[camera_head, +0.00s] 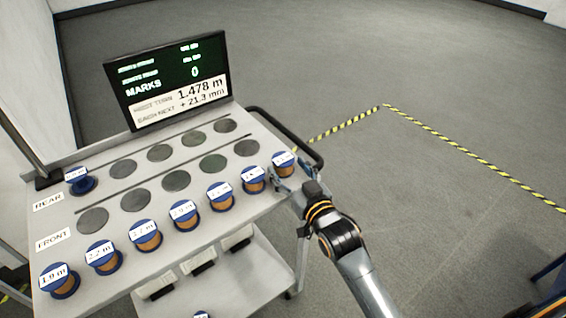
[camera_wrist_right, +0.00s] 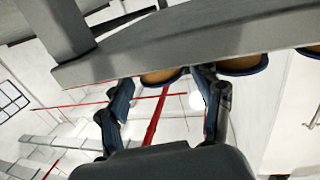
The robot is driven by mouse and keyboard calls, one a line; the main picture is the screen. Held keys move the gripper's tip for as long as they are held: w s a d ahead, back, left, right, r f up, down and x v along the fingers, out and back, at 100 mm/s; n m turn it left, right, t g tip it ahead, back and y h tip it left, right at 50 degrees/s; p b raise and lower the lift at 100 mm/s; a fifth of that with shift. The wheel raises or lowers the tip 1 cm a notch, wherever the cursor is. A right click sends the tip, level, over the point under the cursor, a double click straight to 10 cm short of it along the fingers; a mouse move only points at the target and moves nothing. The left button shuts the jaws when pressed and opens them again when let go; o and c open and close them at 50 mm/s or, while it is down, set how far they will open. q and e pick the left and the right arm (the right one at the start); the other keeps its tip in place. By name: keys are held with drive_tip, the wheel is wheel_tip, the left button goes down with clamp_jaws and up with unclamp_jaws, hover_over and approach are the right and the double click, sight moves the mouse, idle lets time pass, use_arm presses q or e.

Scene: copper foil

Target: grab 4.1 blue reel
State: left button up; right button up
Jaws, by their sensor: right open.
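Several blue reels with copper-coloured windings and white labels stand along the front edge of a grey cart top (camera_head: 240,207). The rightmost blue reel (camera_head: 284,160) has a label too blurred to read, so I cannot confirm 4.1. My right gripper (camera_head: 284,178) is at the cart's front right corner, close beside this reel. I cannot tell whether a finger touches a reel. My left gripper is not in view.
The neighbouring reel (camera_head: 253,180) stands just left. One blue reel (camera_head: 79,181) stands at the rear left, beside empty dark round spots. A display (camera_head: 168,80) reading 1.478 m stands behind. A dark rail (camera_head: 300,143) bounds the right end. Open floor lies right.

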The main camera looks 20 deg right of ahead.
drive_tip(key=shift+w+a, duration=0.1)
drive_tip(key=shift+w, duration=0.45)
drive_tip(key=c, duration=0.9)
drive_tip(key=shift+c, duration=0.2)
